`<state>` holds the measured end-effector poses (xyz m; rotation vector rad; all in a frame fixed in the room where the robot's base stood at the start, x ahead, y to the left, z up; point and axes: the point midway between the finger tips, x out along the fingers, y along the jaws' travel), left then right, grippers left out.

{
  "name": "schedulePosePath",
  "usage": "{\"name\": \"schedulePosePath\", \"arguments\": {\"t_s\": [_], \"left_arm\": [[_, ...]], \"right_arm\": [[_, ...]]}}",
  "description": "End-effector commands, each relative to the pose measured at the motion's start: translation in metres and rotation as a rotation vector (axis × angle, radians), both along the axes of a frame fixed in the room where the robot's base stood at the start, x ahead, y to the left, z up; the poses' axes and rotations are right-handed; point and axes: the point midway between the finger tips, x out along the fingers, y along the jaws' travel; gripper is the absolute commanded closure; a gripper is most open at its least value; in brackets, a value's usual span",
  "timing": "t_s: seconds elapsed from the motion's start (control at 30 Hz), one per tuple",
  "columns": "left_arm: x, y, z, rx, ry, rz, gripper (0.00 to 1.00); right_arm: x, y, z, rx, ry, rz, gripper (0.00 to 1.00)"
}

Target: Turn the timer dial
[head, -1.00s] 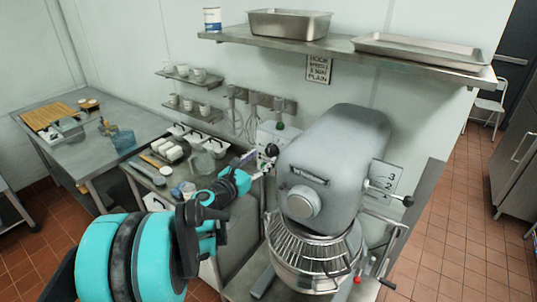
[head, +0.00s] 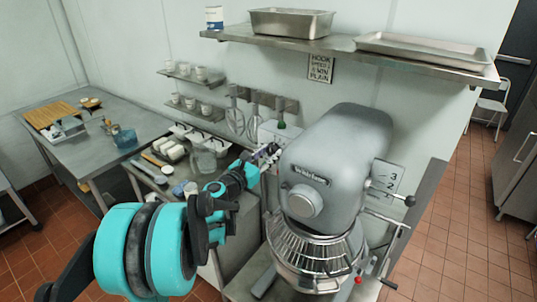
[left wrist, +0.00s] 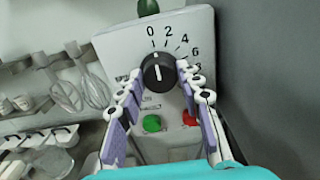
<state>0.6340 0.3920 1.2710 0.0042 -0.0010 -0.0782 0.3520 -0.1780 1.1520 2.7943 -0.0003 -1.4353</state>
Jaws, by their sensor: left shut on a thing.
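The black timer dial (left wrist: 158,73) is on a pale control box (left wrist: 115,43) beside the mixer. In the left wrist view its white pointer line stands near upright, close to the 0 mark. The printed numbers run clockwise from 0. My left gripper (left wrist: 159,80) is shut on the dial, one finger on each side of it. In the head view my left gripper (head: 268,154) is in front of the box, left of the mixer head, and the dial is hidden there. My right gripper is not in view.
A green button (left wrist: 152,123) and a red button (left wrist: 189,118) sit below the dial, near the fingers. The large grey mixer (head: 335,170) stands close on the right. Whisks (head: 236,120) hang on the wall at left. A steel shelf (head: 350,48) runs above.

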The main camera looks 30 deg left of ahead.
Motion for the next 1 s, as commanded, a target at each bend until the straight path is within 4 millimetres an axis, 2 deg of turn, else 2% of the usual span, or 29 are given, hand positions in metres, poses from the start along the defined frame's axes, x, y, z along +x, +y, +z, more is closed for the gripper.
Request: {"name": "schedulePosePath", "arguments": {"t_s": [0.37,1.0], "left_arm": [[0.001,0.0,0.0,0.139,-0.012,0.0,0.93],[0.001,0.001,0.001,0.726,-0.059,0.002,0.93]], "right_arm": [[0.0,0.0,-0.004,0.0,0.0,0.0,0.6],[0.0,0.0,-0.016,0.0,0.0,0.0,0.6]]}}
